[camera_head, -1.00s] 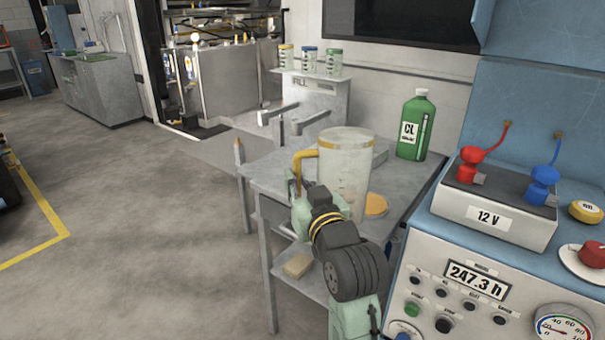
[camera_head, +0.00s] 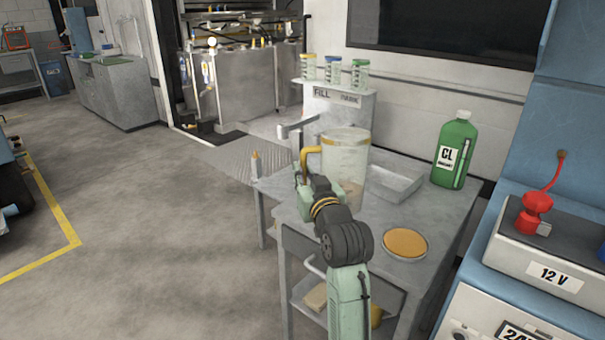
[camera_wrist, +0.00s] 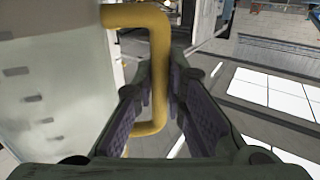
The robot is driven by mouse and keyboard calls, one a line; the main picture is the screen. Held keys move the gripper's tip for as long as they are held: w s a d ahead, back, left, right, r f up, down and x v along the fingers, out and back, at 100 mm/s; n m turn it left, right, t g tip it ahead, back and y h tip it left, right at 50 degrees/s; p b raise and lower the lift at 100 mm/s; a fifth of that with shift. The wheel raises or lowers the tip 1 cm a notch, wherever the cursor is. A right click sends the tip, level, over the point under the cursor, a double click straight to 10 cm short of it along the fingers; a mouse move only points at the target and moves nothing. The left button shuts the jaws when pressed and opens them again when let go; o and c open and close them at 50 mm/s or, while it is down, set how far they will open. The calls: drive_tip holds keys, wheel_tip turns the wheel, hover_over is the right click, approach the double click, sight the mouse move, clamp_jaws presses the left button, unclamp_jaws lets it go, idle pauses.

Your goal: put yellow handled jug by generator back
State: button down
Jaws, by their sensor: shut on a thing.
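The clear jug (camera_head: 345,165) with a yellow handle and yellow rim is upright over the grey table (camera_head: 400,245) in the head view. My gripper (camera_head: 304,178) is at its left side, shut on the yellow handle (camera_head: 310,160). In the wrist view the handle (camera_wrist: 158,65) runs between my two finger pads (camera_wrist: 160,115), and the jug's cloudy wall (camera_wrist: 50,80) fills the left. The jug's lower part is partly hidden by my arm, and I cannot tell whether its base touches the table. The generator (camera_head: 510,315) stands at the right.
A shallow metal tray (camera_head: 408,195), an orange-topped round dish (camera_head: 405,243) and a green CL bottle (camera_head: 455,150) are on the table. A fill stand (camera_head: 340,108) with several small jars stands behind the jug. Open floor (camera_head: 150,240) lies to the left.

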drive_tip(key=w+a+f+p, duration=0.1)
drive_tip(key=w+f+p, duration=0.1)
drive_tip(key=w+f, duration=0.2)
drive_tip(key=x, duration=0.2)
drive_tip(key=shift+w, duration=0.35)
drive_tip(key=shift+f, duration=0.25)
drive_tip(key=c, duration=1.6)
unclamp_jaws()
drive_tip(key=shift+c, duration=0.2)
drive_tip(key=b+v, duration=0.3)
drive_tip(key=v, duration=0.9)
drive_tip(key=shift+r, duration=0.25)
